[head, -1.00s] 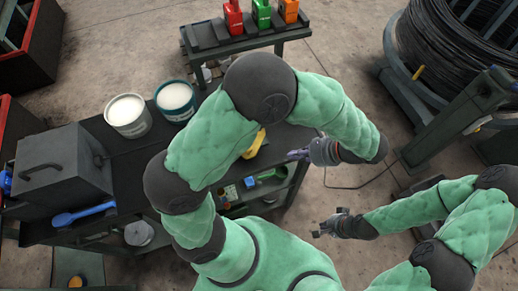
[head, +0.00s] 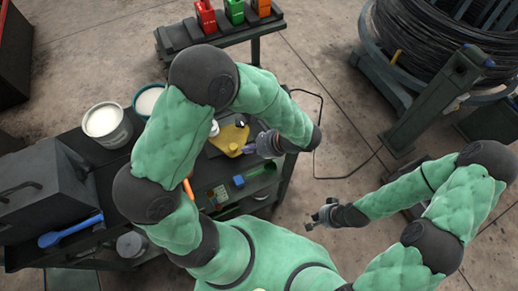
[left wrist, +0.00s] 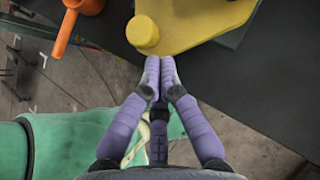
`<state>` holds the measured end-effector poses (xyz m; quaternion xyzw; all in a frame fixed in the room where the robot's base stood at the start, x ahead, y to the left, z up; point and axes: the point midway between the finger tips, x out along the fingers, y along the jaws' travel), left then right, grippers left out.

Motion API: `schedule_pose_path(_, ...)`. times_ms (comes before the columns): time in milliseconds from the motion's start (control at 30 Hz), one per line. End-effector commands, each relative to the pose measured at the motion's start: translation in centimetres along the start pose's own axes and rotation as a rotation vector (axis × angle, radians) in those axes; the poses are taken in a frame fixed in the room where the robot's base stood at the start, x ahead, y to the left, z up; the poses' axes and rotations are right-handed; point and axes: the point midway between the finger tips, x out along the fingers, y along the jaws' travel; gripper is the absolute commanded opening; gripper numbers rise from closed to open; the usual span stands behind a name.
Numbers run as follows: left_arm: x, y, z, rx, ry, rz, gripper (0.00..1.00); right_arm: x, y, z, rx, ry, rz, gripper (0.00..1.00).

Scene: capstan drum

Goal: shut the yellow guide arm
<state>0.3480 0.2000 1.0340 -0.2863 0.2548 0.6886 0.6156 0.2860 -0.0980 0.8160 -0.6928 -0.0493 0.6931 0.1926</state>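The yellow guide arm (head: 229,140) lies over the dark cart top, partly hidden behind my left arm in the head view. In the left wrist view its flat yellow plate (left wrist: 205,18) fills the top, with a round yellow knob (left wrist: 142,33) at its near edge. My left gripper (head: 248,149) is beside its right side. In the left wrist view its purple fingertips (left wrist: 160,66) are together with nothing seen between them, just below the knob. Whether they touch it I cannot tell. My right gripper (head: 318,214) is open and empty, out over the floor right of the cart.
An orange handle (left wrist: 68,30) stands left of the knob in the left wrist view. Two white-filled buckets (head: 107,124) (head: 149,100) and a grey box (head: 45,185) are on the cart's left. A wire coil (head: 440,40) stands at right.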

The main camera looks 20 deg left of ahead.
Motion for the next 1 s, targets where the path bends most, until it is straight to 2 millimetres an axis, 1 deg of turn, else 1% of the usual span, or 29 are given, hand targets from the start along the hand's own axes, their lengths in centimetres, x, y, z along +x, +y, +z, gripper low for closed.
schedule_pose_path(100, 0.4, 0.1, 0.3, 0.001, 0.000, 0.001, 0.00, 0.0, 0.0, 0.0, 0.000, 0.000, 0.000, 0.00)
schedule_pose_path(467, 0.5, 0.1, 0.5, 0.001, 0.000, 0.001, 0.00, 0.0, 0.0, 0.0, 0.000, 0.000, 0.000, 0.00)
schedule_pose_path(667, 1.4, 0.3, 1.5, 0.000, -0.001, 0.002, 0.00, -0.3, -0.1, 0.0, 0.000, 0.000, 0.000, 0.00)
schedule_pose_path(1000, 1.4, 0.4, 1.5, 0.002, -0.006, 0.003, 0.00, -0.3, -0.1, 0.0, 0.000, 0.000, 0.000, 0.00)
